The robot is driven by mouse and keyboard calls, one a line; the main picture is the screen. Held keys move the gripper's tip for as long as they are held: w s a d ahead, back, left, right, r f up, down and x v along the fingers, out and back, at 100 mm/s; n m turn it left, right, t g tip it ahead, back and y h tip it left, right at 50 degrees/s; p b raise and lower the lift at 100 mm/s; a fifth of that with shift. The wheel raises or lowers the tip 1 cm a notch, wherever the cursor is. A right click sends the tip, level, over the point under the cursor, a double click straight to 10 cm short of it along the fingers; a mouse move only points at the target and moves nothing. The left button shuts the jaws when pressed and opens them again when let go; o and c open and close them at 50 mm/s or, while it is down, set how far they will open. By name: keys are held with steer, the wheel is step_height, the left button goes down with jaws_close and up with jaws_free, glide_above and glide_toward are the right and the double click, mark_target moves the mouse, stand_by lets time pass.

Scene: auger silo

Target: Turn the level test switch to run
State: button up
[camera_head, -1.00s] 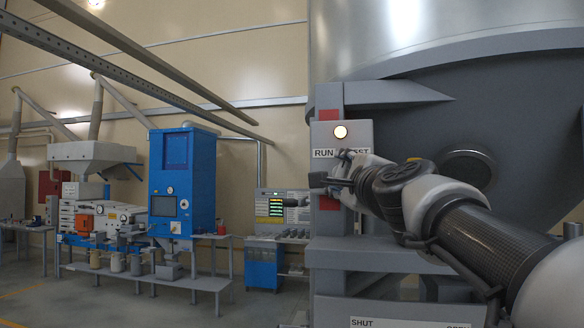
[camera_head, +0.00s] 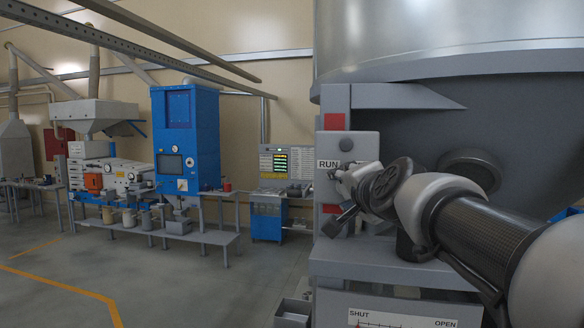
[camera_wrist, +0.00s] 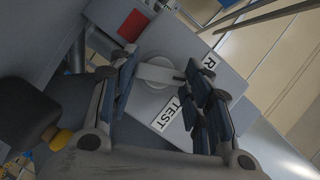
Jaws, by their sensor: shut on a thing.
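The level test switch is a round grey knob with a pale bar handle (camera_wrist: 158,74), on a grey box (camera_head: 345,146). The box carries a RUN label (camera_head: 328,165); the wrist view shows a TEST label (camera_wrist: 178,112) beside the knob and part of the RUN label (camera_wrist: 208,63). My gripper (camera_head: 342,188) is at the box front and covers the switch and the TEST label in the head view. In the wrist view my gripper (camera_wrist: 166,78) has its fingers either side of the handle, shut on it. Which label the handle points at is hard to tell. The box's round lamp (camera_head: 346,145) is dark.
The box sits on a post with red patches (camera_head: 334,122) in front of the large silo (camera_head: 430,45). A SHUT/OPEN scale plate (camera_head: 400,318) is below. A blue cabinet (camera_head: 187,135) and benches stand at the left. Floor between is clear.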

steer(key=shift+n+p, duration=0.4)
steer(key=shift+p, duration=0.35)
steer(key=o, duration=1.1)
steer(key=shift+c, duration=0.2)
steer(key=s+r, duration=0.2)
steer(key=s, duration=1)
steer(key=shift+d+r, duration=0.15)
steer(key=shift+r, duration=0.05)
steer(key=shift+w+f, duration=0.1)
steer(key=s+f+n+g+b, duration=0.3)
steer(key=s+f+b, duration=0.5)
steer(key=f, duration=1.1)
steer(key=s+f+n+g+b, duration=0.4)
steer(key=s+f+b, duration=0.4)
steer(key=f, duration=1.2)
steer(key=s+f+n+g+b, duration=0.4)
steer(key=s+f+b, duration=0.4)
steer(key=f, duration=1.1)
steer(key=shift+s+a+f+n+h+b, duration=0.2)
steer(key=shift+a+f+n+h+b, duration=0.15)
steer(key=shift+b, duration=0.8)
